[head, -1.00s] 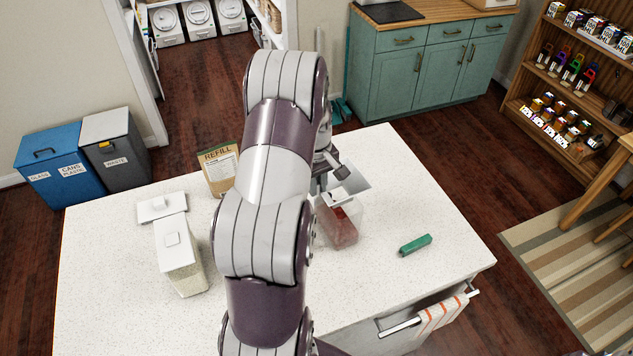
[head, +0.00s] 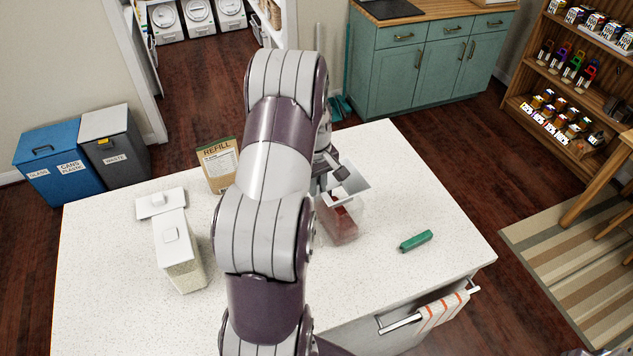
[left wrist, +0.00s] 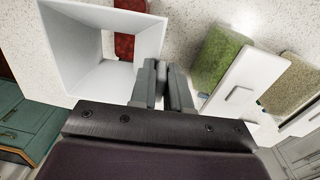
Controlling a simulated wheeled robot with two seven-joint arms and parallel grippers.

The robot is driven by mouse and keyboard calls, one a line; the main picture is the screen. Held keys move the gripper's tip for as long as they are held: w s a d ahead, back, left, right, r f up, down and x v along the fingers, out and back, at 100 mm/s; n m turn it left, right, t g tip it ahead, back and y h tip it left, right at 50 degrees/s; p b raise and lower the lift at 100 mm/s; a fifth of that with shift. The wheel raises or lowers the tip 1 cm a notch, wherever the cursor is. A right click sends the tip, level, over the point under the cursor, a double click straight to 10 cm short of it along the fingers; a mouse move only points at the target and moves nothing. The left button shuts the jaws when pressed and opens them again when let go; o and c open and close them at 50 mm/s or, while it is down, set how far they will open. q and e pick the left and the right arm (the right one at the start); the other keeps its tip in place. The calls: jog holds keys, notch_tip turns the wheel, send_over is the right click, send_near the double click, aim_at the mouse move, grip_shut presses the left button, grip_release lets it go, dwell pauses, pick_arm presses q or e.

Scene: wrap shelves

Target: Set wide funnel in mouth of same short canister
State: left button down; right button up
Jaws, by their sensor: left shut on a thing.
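The wide funnel (head: 354,178), white and square-mouthed, is at the short canister's top; whether it is seated or just above cannot be told. The short clear canister (head: 342,228) with red contents stands on the counter, partly behind my arm. My left gripper (head: 322,182), mostly hidden by the arm, is shut on the funnel's edge. In the left wrist view the funnel (left wrist: 72,45) lies left of the gripper's closed fingers (left wrist: 164,88), and red shows through its opening. My right gripper is out of view.
A refill bag (head: 217,168) is behind. A green object (head: 415,241) lies right. The counter's front right is clear.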

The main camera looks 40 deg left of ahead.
pick_arm(q)
jog(key=shift+c, duration=2.3)
grip_release()
jog(key=shift+r, duration=0.1)
notch_tip(320, 180, up, 7)
jog(key=p, duration=0.6)
jog(key=shift+s, duration=0.1)
